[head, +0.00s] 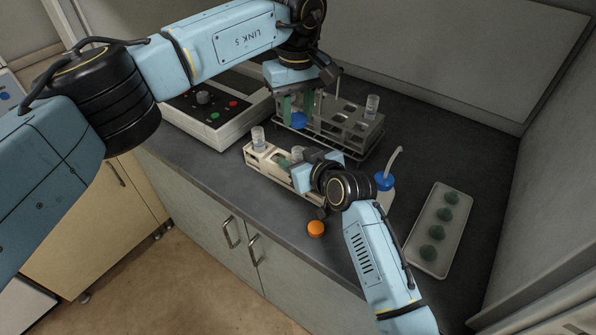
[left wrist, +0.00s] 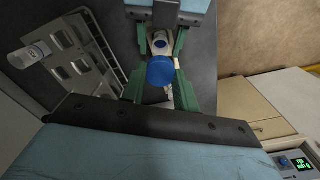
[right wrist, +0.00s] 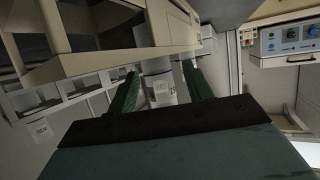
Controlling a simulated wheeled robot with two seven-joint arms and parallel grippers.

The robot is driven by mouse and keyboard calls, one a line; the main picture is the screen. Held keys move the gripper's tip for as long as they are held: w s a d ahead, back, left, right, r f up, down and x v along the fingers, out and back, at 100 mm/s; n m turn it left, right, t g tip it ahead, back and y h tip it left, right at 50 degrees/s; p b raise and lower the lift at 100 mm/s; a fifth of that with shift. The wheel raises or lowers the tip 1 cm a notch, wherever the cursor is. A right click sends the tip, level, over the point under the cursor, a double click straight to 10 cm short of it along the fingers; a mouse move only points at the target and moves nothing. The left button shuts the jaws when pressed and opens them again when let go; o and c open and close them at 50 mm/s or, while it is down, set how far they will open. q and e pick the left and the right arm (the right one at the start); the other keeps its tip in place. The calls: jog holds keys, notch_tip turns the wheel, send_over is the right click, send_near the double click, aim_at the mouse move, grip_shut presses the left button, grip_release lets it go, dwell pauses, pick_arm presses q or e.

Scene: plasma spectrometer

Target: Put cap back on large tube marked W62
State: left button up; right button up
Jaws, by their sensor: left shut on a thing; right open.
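My left gripper (head: 299,108) is shut on a blue cap (head: 298,121) and holds it in the air above the racks. The cap also shows between the green fingertips in the left wrist view (left wrist: 160,71). My right gripper (head: 290,160) is low at the pale front rack (head: 262,165), open, with its fingers on either side of a labelled clear tube (right wrist: 158,86). The top of this tube shows in the head view (head: 297,152) and just beyond the cap in the left wrist view (left wrist: 160,42). Its label is too small to read.
Another tube (head: 258,138) stands at the left end of the front rack. A grey rack (head: 335,118) behind holds a tube (head: 371,104). An orange cap (head: 316,229) lies near the counter's front edge. A blue-topped wash bottle (head: 385,181) and a tray (head: 427,262) of green cones are at right.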

grip_shut()
dwell(0.3)
pick_arm(q)
jog(key=shift+f, duration=2.45)
jog(key=shift+s, duration=0.1)
jog(key=shift+f, duration=0.9)
jog(key=shift+f, duration=0.6)
